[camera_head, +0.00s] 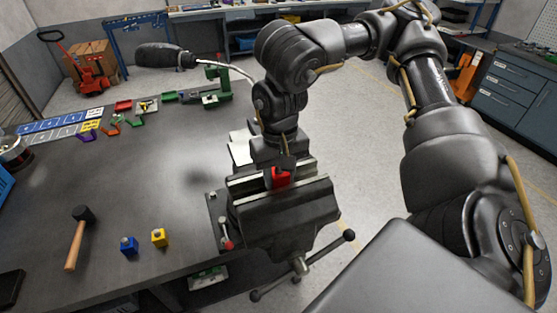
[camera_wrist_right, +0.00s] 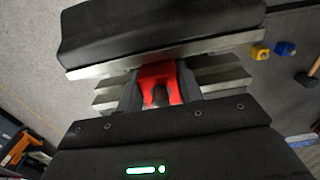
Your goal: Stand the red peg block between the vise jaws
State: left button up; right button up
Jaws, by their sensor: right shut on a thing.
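The red peg block (camera_head: 281,178) sits in the gap between the jaws of the dark vise (camera_head: 285,212) at the table's right edge. My right gripper (camera_head: 280,172) comes down from above and is shut on the block. In the right wrist view the red block (camera_wrist_right: 158,72) shows between my two fingers, with the vise jaw (camera_wrist_right: 160,32) close beyond it. The block's lower part is hidden, so I cannot tell whether it touches the vise bottom. My left gripper is not in view.
A blue peg block (camera_head: 128,246), a yellow peg block (camera_head: 160,237) and a hammer (camera_head: 77,238) lie on the table left of the vise. The vise handle (camera_head: 302,266) sticks out in front. A lamp head (camera_head: 165,56) hangs over the far table. The table's middle is clear.

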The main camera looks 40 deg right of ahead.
jog(key=shift+f, duration=0.1)
dwell(0.5)
jog(key=o, duration=1)
notch_tip(320, 180, up, 8)
jog(key=p, duration=0.8)
dwell(0.5)
